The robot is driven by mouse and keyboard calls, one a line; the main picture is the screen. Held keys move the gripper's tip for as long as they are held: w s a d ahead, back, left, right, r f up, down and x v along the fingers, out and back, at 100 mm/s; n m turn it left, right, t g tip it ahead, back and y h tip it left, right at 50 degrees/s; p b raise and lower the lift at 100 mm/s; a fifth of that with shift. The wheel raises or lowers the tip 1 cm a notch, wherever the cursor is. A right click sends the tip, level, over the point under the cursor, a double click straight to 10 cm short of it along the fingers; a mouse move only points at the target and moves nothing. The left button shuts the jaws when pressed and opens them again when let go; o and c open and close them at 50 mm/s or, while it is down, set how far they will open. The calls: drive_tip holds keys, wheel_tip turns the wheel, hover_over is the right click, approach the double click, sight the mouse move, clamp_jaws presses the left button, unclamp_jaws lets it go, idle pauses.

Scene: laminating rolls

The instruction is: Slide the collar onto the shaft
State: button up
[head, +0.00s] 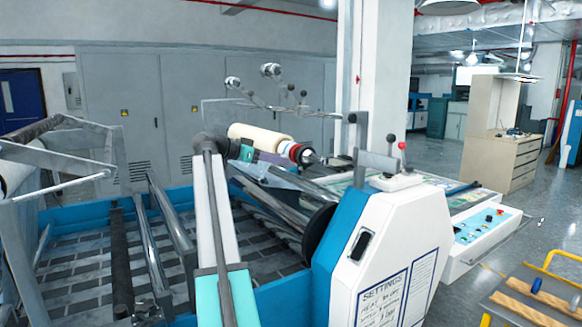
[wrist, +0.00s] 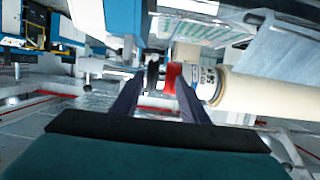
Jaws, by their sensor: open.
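A red collar (head: 295,151) sits around the shaft, beside the end of the cream roll (head: 262,138). In the wrist view the red collar (wrist: 174,77) shows between my fingers, with a black ring (wrist: 153,75) to its left and the roll's printed white end (wrist: 207,84) to its right. The bare metal shaft (wrist: 105,68) continues left of the black ring. My gripper (wrist: 159,78) is open, its two dark fingers reaching toward the red collar and black ring. Whether either finger touches them I cannot tell. In the head view my gripper (head: 276,160) partly covers this area.
The white machine housing (head: 385,240) stands close on the right of my arm. A blue-walled frame with metal rollers (head: 165,215) lies to the left. A cart with wooden holders (head: 535,303) and blue pieces (head: 536,285) is at bottom right. Open floor (head: 440,155) shows behind.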

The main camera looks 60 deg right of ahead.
drive_tip(key=a, duration=0.1)
drive_tip(key=w+a, duration=0.1)
drive_tip(key=a+r+b, duration=0.1)
drive_tip(key=a, duration=0.1)
drive_tip(key=shift+w, duration=0.2)
drive_tip(key=shift+f, duration=0.1)
idle(0.5)
